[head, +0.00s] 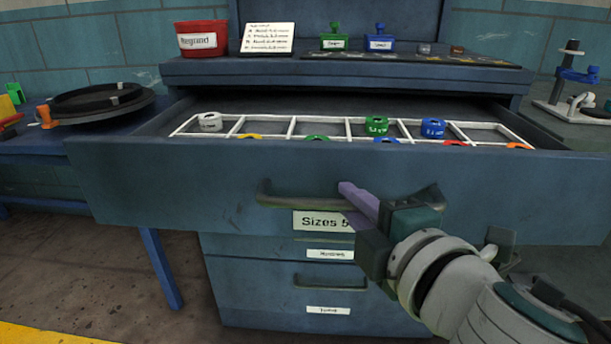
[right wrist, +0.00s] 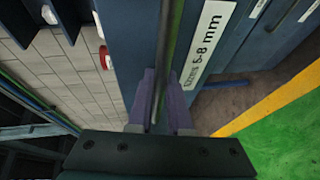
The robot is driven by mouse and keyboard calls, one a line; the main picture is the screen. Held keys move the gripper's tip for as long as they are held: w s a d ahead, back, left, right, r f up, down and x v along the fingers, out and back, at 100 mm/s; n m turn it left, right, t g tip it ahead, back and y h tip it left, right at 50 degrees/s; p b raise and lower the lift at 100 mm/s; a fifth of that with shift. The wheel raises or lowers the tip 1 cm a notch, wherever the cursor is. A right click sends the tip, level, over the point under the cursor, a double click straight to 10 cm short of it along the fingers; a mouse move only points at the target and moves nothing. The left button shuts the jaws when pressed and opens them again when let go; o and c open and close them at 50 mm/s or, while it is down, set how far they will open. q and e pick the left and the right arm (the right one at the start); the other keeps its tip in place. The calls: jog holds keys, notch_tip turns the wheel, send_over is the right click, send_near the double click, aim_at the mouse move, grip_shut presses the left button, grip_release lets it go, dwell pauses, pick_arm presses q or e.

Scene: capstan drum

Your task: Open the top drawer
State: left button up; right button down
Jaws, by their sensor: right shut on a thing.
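The top drawer (head: 150,185) of the blue cabinet is pulled out, and its inside shows. A white grid in it divides it into compartments. Its dark bar handle (head: 300,190) runs across the front above a label reading "Sizes 5". My right gripper (head: 358,205) is at the right part of this handle, with its purple fingers on it. In the right wrist view the fingers (right wrist: 160,100) are shut on the handle bar (right wrist: 168,60), beside the label "Sizes 5-8 mm" (right wrist: 205,45). My left gripper is in neither view.
Colored ring-like pieces, such as a green one (head: 376,125) and a blue one (head: 433,128), lie in the drawer. A red bin (head: 202,38) and a white card (head: 267,38) stand on the cabinet top. Lower drawers (head: 325,300) are shut. A side table with a black round tray (head: 98,102) is at left.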

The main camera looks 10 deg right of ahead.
jog(key=c, duration=0.8)
grip_release()
jog(key=shift+c, duration=0.2)
jog(key=v, duration=1)
jog(key=shift+p, duration=0.35)
